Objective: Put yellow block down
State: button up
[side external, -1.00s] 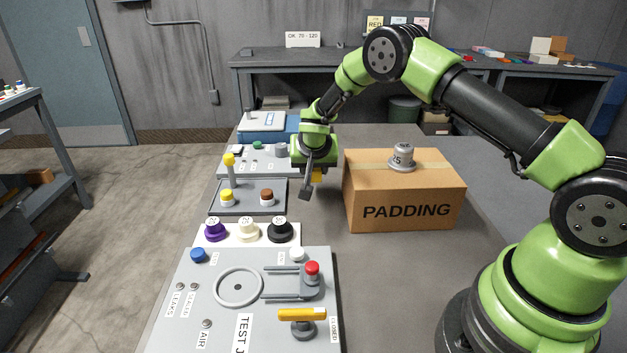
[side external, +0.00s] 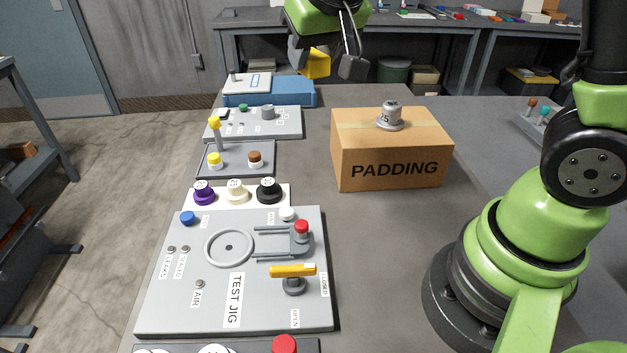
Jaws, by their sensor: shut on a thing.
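The yellow block (side external: 317,64) is between the fingers of my gripper (side external: 330,65), high at the top middle of the side external view. My gripper is shut on the block and holds it in the air, well above the grey table (side external: 300,270). The fingers point downward and part of the block is hidden by them. The upper part of the gripper and wrist is cut off by the top edge of the picture.
A cardboard box marked PADDING (side external: 391,150) with a grey weight (side external: 390,117) on top stands right of middle. A test jig panel (side external: 185,300), small trays and a blue case (side external: 270,98) line the left side. Bare table lies between panel and box.

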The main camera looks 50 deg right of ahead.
jog(key=shift+s+a+r+n, duration=0.2)
jog(key=shift+s+r, duration=0.05)
jog(key=shift+s, duration=0.3)
jog(key=shift+s+a+r+n, duration=0.2)
jog(key=shift+s, duration=0.3)
jog(key=shift+s+a+f+y, duration=0.1)
jog(key=shift+s+f+y, duration=0.1)
jog(key=shift+y, duration=0.1)
jog(key=s+f+n+y, duration=0.1)
jog(key=s+f+n, duration=0.2)
jog(key=f, duration=0.5)
jog(key=shift+s+f+y, duration=0.4)
jog(key=shift+s, duration=0.2)
jog(key=shift+w+f+n, duration=0.1)
jog(key=shift+n, duration=0.2)
